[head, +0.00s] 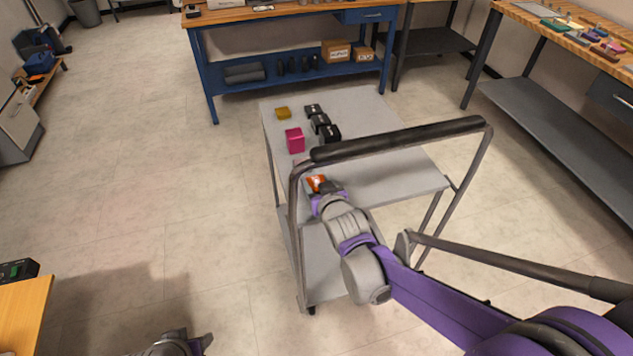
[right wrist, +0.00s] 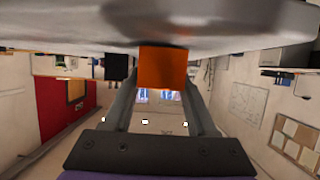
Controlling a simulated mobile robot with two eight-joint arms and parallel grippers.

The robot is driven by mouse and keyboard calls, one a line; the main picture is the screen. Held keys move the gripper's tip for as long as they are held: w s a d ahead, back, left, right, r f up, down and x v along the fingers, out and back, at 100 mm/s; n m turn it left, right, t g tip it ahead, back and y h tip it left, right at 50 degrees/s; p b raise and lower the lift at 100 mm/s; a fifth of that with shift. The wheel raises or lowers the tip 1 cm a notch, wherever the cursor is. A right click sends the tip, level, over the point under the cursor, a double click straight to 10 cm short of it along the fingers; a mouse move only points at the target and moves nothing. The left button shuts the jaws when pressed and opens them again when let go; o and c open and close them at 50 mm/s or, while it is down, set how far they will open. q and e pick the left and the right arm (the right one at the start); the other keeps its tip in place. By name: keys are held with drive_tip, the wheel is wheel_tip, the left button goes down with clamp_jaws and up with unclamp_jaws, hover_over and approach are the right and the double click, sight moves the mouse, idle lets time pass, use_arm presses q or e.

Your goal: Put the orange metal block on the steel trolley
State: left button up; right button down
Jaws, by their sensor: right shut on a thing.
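The orange metal block (head: 316,183) is at the near left part of the steel trolley (head: 388,178), just past its black handle bar. My right gripper (head: 327,187) is shut on it. In the right wrist view the orange block (right wrist: 162,67) sits between the two finger tips, close to a grey surface along the top of the picture. I cannot tell whether the block touches the trolley top. My left gripper (head: 206,342) is low at the bottom edge, away from the trolley; its jaws are unclear.
A pink block (head: 295,140), a yellow-brown block (head: 283,113) and several black blocks (head: 320,122) stand on the trolley's far left part. Its right part is clear. The black handle (head: 400,138) arches over the near side. A blue workbench (head: 290,80) stands behind.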

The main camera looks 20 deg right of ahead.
drive_tip(key=shift+f, duration=0.15)
drive_tip(key=c, duration=0.7)
unclamp_jaws()
drive_tip(key=shift+f, duration=0.1)
drive_tip(key=o, duration=0.5)
drive_tip(key=shift+r, duration=0.2)
drive_tip(key=shift+s+r, duration=0.2)
drive_tip(key=shift+s, duration=0.05)
drive_tip(key=p+v, duration=0.2)
drive_tip(key=v, duration=0.9)
drive_tip(key=s+d+f+g, duration=0.1)
drive_tip(key=s+f+g, duration=0.3)
drive_tip(key=s, duration=0.5)
drive_tip(key=s+d+f+g, duration=0.1)
drive_tip(key=s+f+g, duration=0.3)
drive_tip(key=s, duration=0.5)
drive_tip(key=shift+d+g, duration=0.3)
